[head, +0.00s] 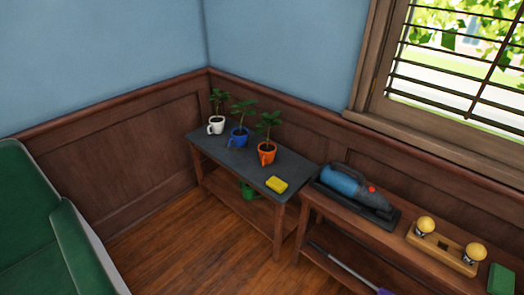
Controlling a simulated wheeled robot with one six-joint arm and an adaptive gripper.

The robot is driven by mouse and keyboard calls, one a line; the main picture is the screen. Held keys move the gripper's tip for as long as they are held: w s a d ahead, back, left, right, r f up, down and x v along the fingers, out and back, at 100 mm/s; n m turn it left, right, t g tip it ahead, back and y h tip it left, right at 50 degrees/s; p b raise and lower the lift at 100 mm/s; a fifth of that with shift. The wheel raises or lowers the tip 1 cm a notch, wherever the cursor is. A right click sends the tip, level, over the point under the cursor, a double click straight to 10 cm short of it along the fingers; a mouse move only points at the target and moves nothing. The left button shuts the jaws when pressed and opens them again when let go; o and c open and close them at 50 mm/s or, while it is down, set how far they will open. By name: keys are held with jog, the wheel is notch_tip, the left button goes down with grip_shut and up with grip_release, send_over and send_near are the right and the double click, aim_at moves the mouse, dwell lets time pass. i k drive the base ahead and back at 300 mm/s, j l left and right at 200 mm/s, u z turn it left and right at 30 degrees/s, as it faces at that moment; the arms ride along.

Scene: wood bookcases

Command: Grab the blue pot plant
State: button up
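The blue pot plant (239,135) stands upright on the dark top of a small wooden table (222,154) in the room's corner. It is a blue mug-like pot with green leaves. A white pot plant (216,125) stands to its left and further back. An orange pot plant (267,153) stands to its right and nearer. The three stand close together in a row. My gripper is not in view.
A yellow sponge-like block (277,184) lies near the table's front right. A wooden bench (345,222) at right holds a blue handheld vacuum (345,182) and a stand with yellow knobs (442,245). A green armchair (75,245) is at left. Floor (190,250) between is clear.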

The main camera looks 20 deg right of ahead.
aim_at(240, 135)
jog(key=i+z, duration=0.1)
jog(key=z, duration=0.3)
jog(key=j+z, duration=0.1)
jog(key=z, duration=0.3)
jog(key=i+j+z, duration=0.1)
jog(key=z, duration=0.35)
jog(key=i+j+z, duration=0.1)
jog(key=z, duration=0.3)
jog(key=j+z, duration=0.15)
jog(key=z, duration=0.25)
jog(key=j+z, duration=0.3)
jog(key=j, duration=0.3)
jog(key=j+z, duration=0.25)
jog(key=j, duration=0.95)
jog(key=i+j, duration=0.1)
jog(key=j, duration=0.45)
jog(key=j+u, duration=0.2)
jog(key=u, duration=0.15)
jog(key=i+j+u, duration=0.1)
jog(key=u, duration=0.2)
jog(key=i+j+u, duration=0.1)
jog(key=j+u, duration=0.25)
jog(key=l+u, duration=0.15)
jog(key=j+u, duration=0.1)
jog(key=j, duration=0.15)
